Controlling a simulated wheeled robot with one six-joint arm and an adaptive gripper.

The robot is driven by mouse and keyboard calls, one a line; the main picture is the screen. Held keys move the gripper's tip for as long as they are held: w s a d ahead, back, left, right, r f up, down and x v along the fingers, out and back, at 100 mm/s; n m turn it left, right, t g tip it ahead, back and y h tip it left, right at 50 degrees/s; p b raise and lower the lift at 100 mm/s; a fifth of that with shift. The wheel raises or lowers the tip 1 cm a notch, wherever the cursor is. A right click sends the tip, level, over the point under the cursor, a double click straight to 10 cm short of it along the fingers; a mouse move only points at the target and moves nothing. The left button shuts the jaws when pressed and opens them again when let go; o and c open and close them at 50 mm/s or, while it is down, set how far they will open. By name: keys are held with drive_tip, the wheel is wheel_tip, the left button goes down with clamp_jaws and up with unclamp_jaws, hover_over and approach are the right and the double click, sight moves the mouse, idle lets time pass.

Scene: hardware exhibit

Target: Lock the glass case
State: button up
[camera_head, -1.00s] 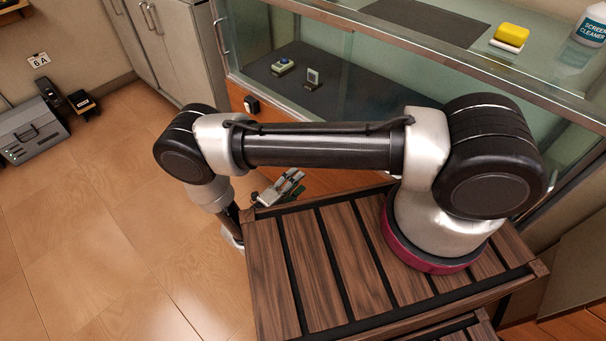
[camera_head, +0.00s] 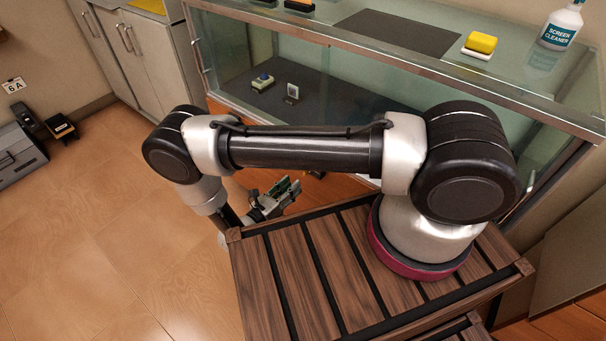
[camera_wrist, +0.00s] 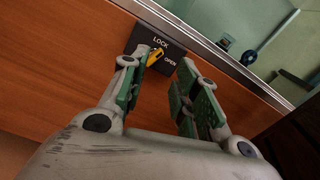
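The glass case (camera_head: 330,68) is a long cabinet with a glass top, glass front, metal frame and wooden lower panel. In the wrist view, its black lock plate (camera_wrist: 172,64) reads LOCK and OPEN and sits on the wooden panel (camera_wrist: 65,60) below the metal rail. A yellow knob (camera_wrist: 154,57) stands on the plate; I cannot tell which word it points to. My gripper (camera_wrist: 163,62) is open, its green-padded fingers apart, with the knob between the tips in the picture, nearer the left one. Contact is not clear.
A yellow sponge (camera_head: 481,42) and a screen cleaner bottle (camera_head: 561,27) stand on the case top. Small items (camera_head: 263,82) are inside. Grey cabinets (camera_head: 138,50) adjoin at left.

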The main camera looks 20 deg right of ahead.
drive_tip(key=w+d+m, duration=0.4)
drive_tip(key=d+m, duration=0.2)
drive_tip(key=shift+w+d, duration=0.2)
clamp_jaws()
idle(0.4)
